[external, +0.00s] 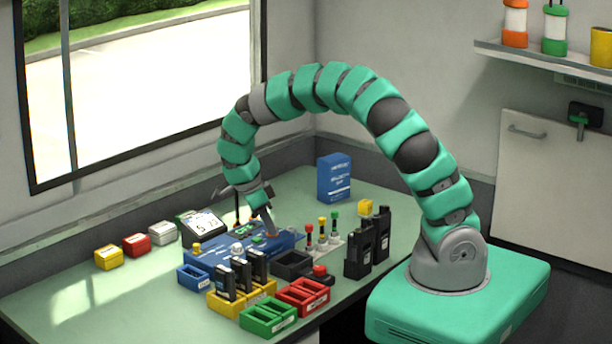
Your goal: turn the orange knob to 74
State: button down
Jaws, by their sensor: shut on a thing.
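A blue console (222,258) sits on the green table, with several small knobs and buttons on its top. The orange knob (271,235) is at the console's right side, mostly covered by my gripper. My gripper (269,230) comes down from above and is shut on the orange knob. The knob's pointer and any scale around it are hidden or too small to read. A tilted display (203,224) behind the console shows dark digits that I cannot read surely.
Yellow (109,257), red (137,244) and white (163,233) boxes stand at the left. Radios in yellow trays, green (268,318) and red (303,296) trays crowd the front. Black radios (358,263) stand right. A blue box (334,178) stands behind. The table's left front is clear.

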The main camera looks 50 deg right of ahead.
jog(key=m+b, duration=0.3)
jog(key=m+g+y+b, duration=0.1)
jog(key=b, duration=0.1)
jog(key=shift+w+d+f+m, duration=0.2)
jog(key=shift+w+m, duration=0.05)
jog(key=shift+m, duration=0.05)
jog(key=shift+d+r+m+g+y+b, duration=0.1)
jog(key=shift+m+g+y+b, duration=0.3)
jog(key=shift+m+b, duration=0.65)
jog(key=shift+d+r+m+g+y+b, duration=0.1)
jog(key=shift+m+y+b, duration=0.5)
jog(key=shift+m, duration=0.75)
jog(key=c, duration=1.3)
grip_release()
